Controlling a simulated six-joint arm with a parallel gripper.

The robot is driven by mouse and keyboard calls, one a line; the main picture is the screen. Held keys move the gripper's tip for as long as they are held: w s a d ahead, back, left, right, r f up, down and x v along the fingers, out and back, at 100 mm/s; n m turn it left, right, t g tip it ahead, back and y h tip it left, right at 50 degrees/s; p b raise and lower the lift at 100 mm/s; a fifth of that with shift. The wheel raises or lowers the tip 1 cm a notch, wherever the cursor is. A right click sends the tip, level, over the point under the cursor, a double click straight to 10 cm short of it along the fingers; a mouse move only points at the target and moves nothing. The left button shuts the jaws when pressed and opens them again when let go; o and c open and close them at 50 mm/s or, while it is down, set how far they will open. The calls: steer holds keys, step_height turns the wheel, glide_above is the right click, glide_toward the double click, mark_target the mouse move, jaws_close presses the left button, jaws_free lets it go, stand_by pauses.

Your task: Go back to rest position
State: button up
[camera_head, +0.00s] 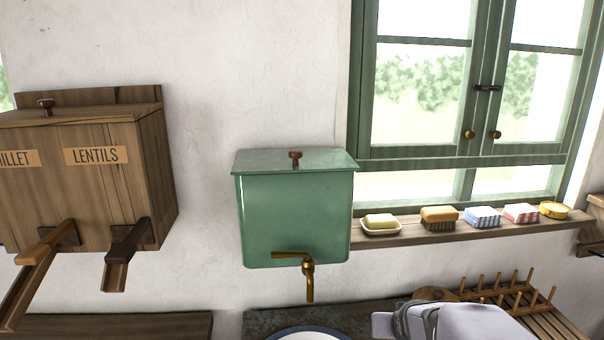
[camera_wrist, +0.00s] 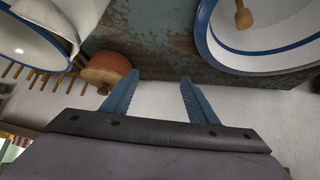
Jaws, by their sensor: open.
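My gripper shows at the bottom of the wrist view (camera_wrist: 158,90), with its two blue fingers spread apart and nothing between them. In the head view, a pale grey part of my arm is at the lower right, in front of a wooden peg rack (camera_head: 535,312); the fingers cannot be made out there. In the wrist view, the fingers are near a worn blue-green surface (camera_wrist: 150,40) and a reddish-brown round object (camera_wrist: 105,68), with no clear contact.
A green tank (camera_head: 295,215) with a brass tap (camera_head: 309,275) hangs above a blue-rimmed white basin (camera_head: 310,334). A wooden lentils bin (camera_head: 95,190) is at left. The window sill (camera_head: 450,235) holds soap, a brush, boxes and a yellow tin. A second blue-rimmed vessel (camera_wrist: 30,40) shows in the wrist view.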

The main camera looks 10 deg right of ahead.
steer(key=s+a+n+g+y+p, duration=0.1)
steer(key=s+a+g+p, duration=0.2)
steer(key=s+a, duration=0.3)
steer(key=s+a+n+g+y+p, duration=0.1)
steer(key=s+a+g+p, duration=0.3)
steer(key=s, duration=1.3)
steer(key=a, duration=0.3)
steer(key=shift+s+r+n+g+p, duration=0.3)
steer(key=shift+r+p, duration=0.05)
steer(key=shift+r, duration=0.05)
